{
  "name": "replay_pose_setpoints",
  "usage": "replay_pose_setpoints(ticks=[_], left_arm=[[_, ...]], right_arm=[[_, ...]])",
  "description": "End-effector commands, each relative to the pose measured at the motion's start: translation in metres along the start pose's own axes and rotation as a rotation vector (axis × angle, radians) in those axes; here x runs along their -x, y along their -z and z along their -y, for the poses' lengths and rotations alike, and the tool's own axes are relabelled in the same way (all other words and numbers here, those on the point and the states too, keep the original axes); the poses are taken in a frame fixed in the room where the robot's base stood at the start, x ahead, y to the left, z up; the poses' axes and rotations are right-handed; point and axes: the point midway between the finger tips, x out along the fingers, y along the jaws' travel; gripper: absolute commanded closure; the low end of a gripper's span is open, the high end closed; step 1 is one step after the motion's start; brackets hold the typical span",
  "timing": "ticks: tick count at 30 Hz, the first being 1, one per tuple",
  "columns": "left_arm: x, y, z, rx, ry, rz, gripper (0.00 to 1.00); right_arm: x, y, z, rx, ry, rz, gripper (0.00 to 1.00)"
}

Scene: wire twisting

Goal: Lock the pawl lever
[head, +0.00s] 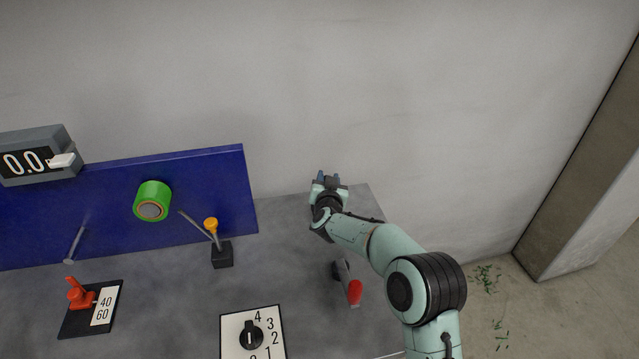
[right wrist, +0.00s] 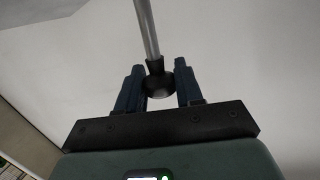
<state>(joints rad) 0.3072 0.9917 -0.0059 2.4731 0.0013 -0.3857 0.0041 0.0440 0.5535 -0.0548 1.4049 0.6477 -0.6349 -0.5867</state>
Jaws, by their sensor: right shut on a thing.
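My right gripper (head: 329,178) is at the far right part of the grey bench, close to the wall. In the right wrist view its two fingers (right wrist: 160,88) stand on either side of a black ball knob (right wrist: 159,84) at the end of a metal rod (right wrist: 147,30). It is shut on this knob. The knob and rod are hidden in the head view, and I cannot tell for sure that they are the pawl lever. A red-tipped handle (head: 355,292) on a grey and black base lies nearer, beside my right forearm. My left gripper is not in view.
A lever with an orange knob (head: 210,224) stands on a black block. A numbered dial (head: 251,335), a red switch (head: 78,297), a green cylinder (head: 153,200) on a blue panel (head: 220,185) and a display (head: 30,160) lie left. The bench (head: 285,245) is bare between the block and my right arm.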

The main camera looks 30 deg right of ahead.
Motion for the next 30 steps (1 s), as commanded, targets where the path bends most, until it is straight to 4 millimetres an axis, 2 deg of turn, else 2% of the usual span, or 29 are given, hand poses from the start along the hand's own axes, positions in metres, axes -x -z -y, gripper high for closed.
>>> replay_pose_setpoints(ticks=[6, 12, 28, 29, 30], left_arm=[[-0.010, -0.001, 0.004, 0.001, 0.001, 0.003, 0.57], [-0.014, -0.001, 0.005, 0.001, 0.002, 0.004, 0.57], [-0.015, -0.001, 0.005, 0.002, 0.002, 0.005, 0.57], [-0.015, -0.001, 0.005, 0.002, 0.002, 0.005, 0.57], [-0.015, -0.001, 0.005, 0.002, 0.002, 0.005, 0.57]], right_arm=[[-0.004, 0.000, -0.014, -0.119, 0.011, 0.028, 1.00], [-0.005, 0.000, -0.020, -0.182, 0.020, 0.045, 1.00], [-0.006, 0.001, -0.022, -0.206, 0.021, 0.050, 1.00], [-0.006, 0.001, -0.022, -0.206, 0.021, 0.050, 0.61], [-0.006, 0.001, -0.022, -0.206, 0.021, 0.050, 0.48]])
